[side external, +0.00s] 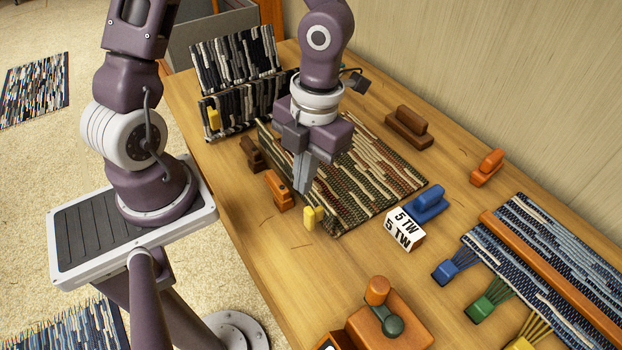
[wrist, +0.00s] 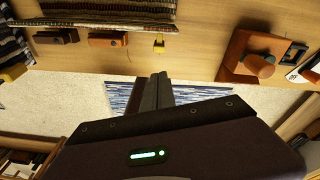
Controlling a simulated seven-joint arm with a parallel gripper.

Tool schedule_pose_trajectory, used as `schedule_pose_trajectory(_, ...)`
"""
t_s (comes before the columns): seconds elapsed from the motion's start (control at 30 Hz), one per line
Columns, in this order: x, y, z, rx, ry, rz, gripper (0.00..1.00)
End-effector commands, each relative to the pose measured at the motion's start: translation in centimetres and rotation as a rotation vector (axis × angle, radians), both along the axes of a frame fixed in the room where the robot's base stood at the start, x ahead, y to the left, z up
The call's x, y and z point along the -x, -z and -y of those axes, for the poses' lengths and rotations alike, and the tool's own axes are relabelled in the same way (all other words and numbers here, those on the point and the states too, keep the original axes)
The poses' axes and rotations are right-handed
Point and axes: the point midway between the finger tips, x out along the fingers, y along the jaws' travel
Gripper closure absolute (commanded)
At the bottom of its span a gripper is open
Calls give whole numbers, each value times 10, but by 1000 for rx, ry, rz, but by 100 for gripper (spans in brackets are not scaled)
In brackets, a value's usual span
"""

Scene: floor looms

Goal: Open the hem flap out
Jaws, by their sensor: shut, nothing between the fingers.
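A green, red and beige woven mat (side external: 375,180) lies on the table, with a strip along its near left edge that looks like the hem flap (side external: 285,165); I cannot tell how far it is folded. A yellow tab (side external: 313,217) sits at the strip's near corner and also shows in the wrist view (wrist: 159,43). My gripper (side external: 302,188) is shut and empty, pointing down just above and behind the tab, in front of part of the strip. In the wrist view its fingertips (wrist: 155,78) appear below the tab, and the mat's edge (wrist: 110,20) runs across the top.
An orange block (side external: 279,190) and a dark brown block (side external: 252,153) stand beside the strip. A black-and-white mat (side external: 240,55) with its own yellow tab is behind.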

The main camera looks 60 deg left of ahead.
Motion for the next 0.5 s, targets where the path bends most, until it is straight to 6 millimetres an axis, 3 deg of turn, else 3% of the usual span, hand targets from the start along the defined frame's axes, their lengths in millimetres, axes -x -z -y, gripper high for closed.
schedule_pose_trajectory(0.27, -59, 8, -8, -363, -1616, -80, 100)
schedule_pose_trajectory(0.5, -111, 10, -16, -785, -3022, 34, 100)
